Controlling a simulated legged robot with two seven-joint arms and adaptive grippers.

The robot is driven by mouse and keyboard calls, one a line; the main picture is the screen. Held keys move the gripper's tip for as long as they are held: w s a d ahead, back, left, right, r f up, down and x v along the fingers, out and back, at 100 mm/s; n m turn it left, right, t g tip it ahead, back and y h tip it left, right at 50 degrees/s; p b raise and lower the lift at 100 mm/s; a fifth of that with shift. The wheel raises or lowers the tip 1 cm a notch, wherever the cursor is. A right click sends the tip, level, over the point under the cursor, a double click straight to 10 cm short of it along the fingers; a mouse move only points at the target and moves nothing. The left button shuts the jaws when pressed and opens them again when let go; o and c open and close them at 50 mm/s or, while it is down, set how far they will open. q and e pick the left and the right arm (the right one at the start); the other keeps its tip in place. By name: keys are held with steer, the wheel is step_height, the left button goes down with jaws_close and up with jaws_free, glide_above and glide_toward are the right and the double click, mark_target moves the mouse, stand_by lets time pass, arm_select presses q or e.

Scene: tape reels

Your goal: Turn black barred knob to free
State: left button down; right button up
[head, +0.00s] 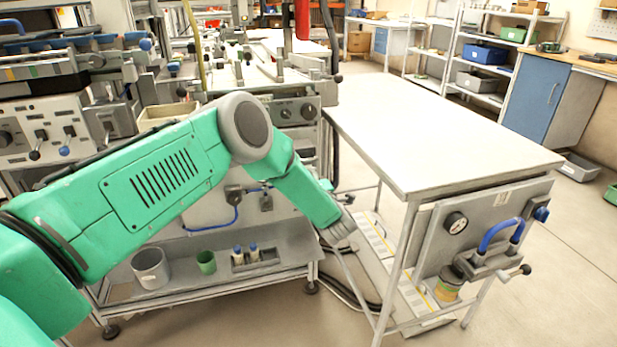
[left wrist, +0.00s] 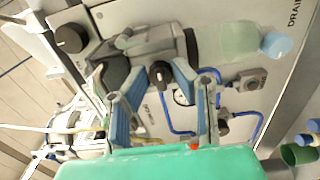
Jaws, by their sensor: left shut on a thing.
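The black barred knob (left wrist: 160,73) shows in the left wrist view, on a pale panel (left wrist: 285,50). My left gripper (left wrist: 160,68) has its blue fingers on either side of the knob and is shut on it. The lettering near the knob is too small to read, and I cannot tell which mark its bar points to. In the head view my green left arm reaches in from the left across the bench front; its gripper fingers and this knob cannot be made out there. My right gripper is in neither view.
Blue hoses (left wrist: 178,128) and a clear bottle with a light-blue cap (left wrist: 276,44) are close by the knob. Another black knob (left wrist: 72,38) sits at upper left. In the head view, a white-topped table (head: 440,120) stands right of my arm; open floor lies front right.

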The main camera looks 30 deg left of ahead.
arm_select(q)
steer(key=shift+s+d+f, duration=0.1)
steer(key=shift+d+f, duration=0.25)
steer(key=shift+f, duration=0.05)
steer(key=c, duration=1.4)
jaws_free()
steer(key=shift+o, duration=0.2)
steer(key=shift+r, duration=0.2)
steer(key=v, duration=1.2)
